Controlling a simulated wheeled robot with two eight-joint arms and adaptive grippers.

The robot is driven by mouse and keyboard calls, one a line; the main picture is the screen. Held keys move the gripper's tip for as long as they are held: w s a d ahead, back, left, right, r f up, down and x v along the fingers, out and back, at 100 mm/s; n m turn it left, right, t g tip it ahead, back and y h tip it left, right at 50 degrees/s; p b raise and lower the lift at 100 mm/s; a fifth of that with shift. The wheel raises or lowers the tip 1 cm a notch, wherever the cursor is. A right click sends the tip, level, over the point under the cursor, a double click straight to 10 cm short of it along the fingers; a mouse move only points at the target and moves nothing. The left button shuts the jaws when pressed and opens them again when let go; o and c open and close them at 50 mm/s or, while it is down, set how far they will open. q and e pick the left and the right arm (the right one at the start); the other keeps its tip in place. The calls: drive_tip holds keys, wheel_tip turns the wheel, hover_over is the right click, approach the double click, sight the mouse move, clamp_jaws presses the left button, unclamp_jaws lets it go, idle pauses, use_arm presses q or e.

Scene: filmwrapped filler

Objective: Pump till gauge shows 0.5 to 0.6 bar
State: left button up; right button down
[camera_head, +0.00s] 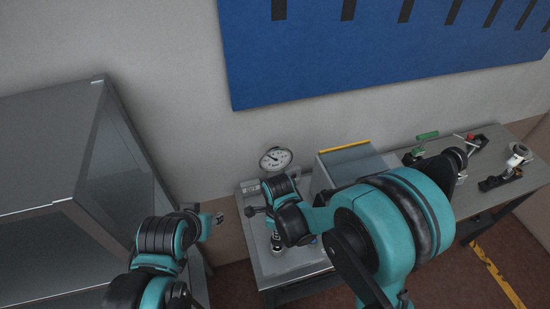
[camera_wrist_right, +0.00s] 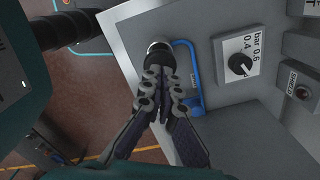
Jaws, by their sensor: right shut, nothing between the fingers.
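A round white pressure gauge (camera_head: 276,158) stands upright at the back of the bench, left of a grey box. Its needle is too small to read. In the right wrist view a dark round knob or plunger top (camera_wrist_right: 159,50) sits on the light panel inside a blue outline. My right gripper (camera_wrist_right: 157,75) is shut and empty, its fingertips right at this knob; I cannot tell whether they touch. In the head view my right gripper (camera_head: 277,243) is low over the bench's left end, partly hidden. My left gripper (camera_head: 217,218) is small at the cabinet's right side, its fingers unclear.
A black selector (camera_wrist_right: 240,65) marked bar 0.4 and 0.6 is right of the gripper, near a SPEED control (camera_wrist_right: 302,92). A grey box (camera_head: 350,165) and green-handled tool (camera_head: 427,136) are on the bench (camera_head: 480,205). A grey cabinet (camera_head: 60,150) stands left.

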drive_tip(key=shift+f+b, duration=2.25)
drive_tip(key=shift+f, duration=0.1)
wheel_tip(320, 180, up, 5)
drive_tip(key=p, duration=0.5)
drive_tip(key=shift+r, duration=0.1)
drive_tip(key=shift+f, duration=0.2)
wheel_tip(320, 180, down, 5)
drive_tip(key=b, duration=0.5)
wheel_tip(320, 180, up, 5)
drive_tip(key=p, duration=0.5)
drive_tip(key=shift+r, duration=0.2)
drive_tip(key=shift+f, duration=0.15)
